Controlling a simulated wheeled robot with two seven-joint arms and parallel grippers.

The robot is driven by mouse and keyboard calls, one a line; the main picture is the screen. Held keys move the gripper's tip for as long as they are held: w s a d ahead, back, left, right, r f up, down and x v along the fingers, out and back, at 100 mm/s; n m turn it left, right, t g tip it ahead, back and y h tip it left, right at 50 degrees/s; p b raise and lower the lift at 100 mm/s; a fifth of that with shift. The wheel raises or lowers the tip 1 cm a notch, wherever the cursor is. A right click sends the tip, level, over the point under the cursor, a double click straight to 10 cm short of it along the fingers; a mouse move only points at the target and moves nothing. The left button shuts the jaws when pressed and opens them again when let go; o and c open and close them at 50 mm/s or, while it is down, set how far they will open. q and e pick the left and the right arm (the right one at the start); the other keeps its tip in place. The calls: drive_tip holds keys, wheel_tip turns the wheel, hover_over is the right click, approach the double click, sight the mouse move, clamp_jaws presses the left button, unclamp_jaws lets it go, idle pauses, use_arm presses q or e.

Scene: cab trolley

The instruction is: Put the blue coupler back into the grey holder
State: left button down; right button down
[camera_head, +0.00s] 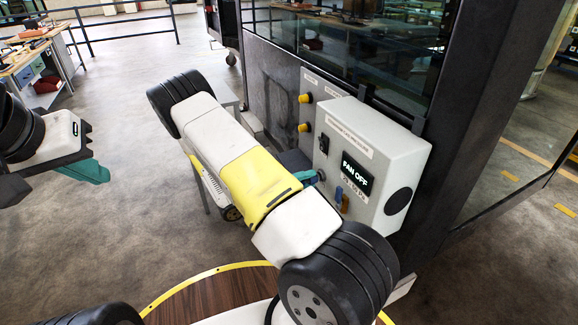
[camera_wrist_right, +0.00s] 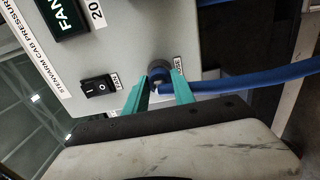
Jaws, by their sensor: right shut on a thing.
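My right gripper (camera_wrist_right: 158,90) shows in the right wrist view, its two teal fingers closed around the end of a blue hose, the blue coupler (camera_wrist_right: 164,87). A dark grey round fitting (camera_wrist_right: 157,67) on the cab pressure box lies directly beyond the fingertips. It may be the grey holder; I cannot tell whether the coupler touches it or sits in it. In the head view my right arm mostly hides this gripper; a bit of teal shows beside the box (camera_head: 304,175). My left gripper (camera_head: 88,171) hangs at the left, away from the box; its finger gap is unclear.
The light grey control box (camera_head: 385,148) reads FAN OFF and carries a black rocker switch (camera_wrist_right: 98,87). The blue hose (camera_wrist_right: 255,78) runs right in the wrist view. Yellow knobs (camera_head: 305,98) sit on the cab wall. A workbench (camera_head: 35,60) stands far left; open floor lies between.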

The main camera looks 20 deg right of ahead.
drive_tip(key=shift+d, duration=0.5)
idle(0.4)
drive_tip(key=c, duration=1)
unclamp_jaws()
drive_tip(key=shift+o, duration=0.2)
drive_tip(key=a, duration=0.7)
drive_tip(key=shift+s+a, duration=0.25)
drive_tip(key=shift+a, duration=0.1)
drive_tip(key=shift+o, duration=0.4)
drive_tip(key=o, duration=0.9)
drive_tip(key=shift+a, duration=0.1)
